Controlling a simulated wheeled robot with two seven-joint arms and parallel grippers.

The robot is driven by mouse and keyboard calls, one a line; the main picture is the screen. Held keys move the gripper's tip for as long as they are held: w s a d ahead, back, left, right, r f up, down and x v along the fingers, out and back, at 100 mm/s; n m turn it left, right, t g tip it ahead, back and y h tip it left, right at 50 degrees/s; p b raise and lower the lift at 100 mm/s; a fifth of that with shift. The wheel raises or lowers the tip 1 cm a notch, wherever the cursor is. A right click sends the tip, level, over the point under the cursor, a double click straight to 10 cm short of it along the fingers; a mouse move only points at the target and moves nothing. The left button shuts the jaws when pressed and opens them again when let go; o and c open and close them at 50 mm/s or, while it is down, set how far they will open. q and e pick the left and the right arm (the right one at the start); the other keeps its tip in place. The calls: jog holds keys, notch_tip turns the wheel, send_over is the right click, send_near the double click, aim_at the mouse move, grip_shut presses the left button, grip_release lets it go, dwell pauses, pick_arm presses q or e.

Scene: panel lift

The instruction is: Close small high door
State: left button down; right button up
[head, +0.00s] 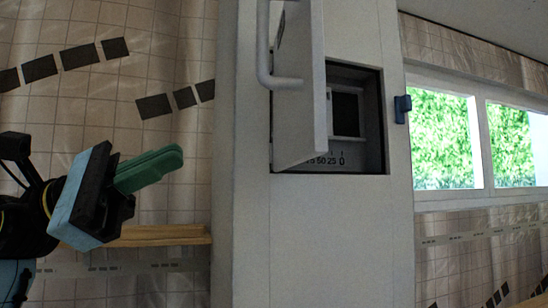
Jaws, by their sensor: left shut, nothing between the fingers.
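The small high door (301,95) is a pale grey panel on the tall cabinet (335,230). It stands open, swung out toward me, with a bar handle (264,50) on its left face. Behind it is a recessed opening (374,120) with a dark square and printed numbers inside, partly hidden by the door. My left gripper (178,163) is at the left, its green fingers together and empty, pointing right. It is apart from the door, left of and below the handle in the picture. My right gripper is not in view.
A small dark blue block (402,108) sits on the cabinet face right of the opening. A wooden ledge (165,236) runs along the tiled wall below my left gripper. Windows (447,140) are at the right. No object shows between my left gripper and the cabinet.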

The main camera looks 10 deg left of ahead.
pick_arm(q)
jog(key=s+r+m+t+y, duration=0.2)
jog(key=s+m+y, duration=0.2)
jog(key=s+m, duration=0.1)
jog(key=y+p, duration=0.1)
jog(key=p, duration=0.2)
send_near(307, 145)
jog(key=shift+t, duration=0.4)
jog(key=x, duration=0.5)
jog(key=shift+s+d, duration=0.2)
jog(key=shift+d, duration=0.2)
jog(key=shift+w+d, duration=0.2)
jog(key=shift+d, duration=0.3)
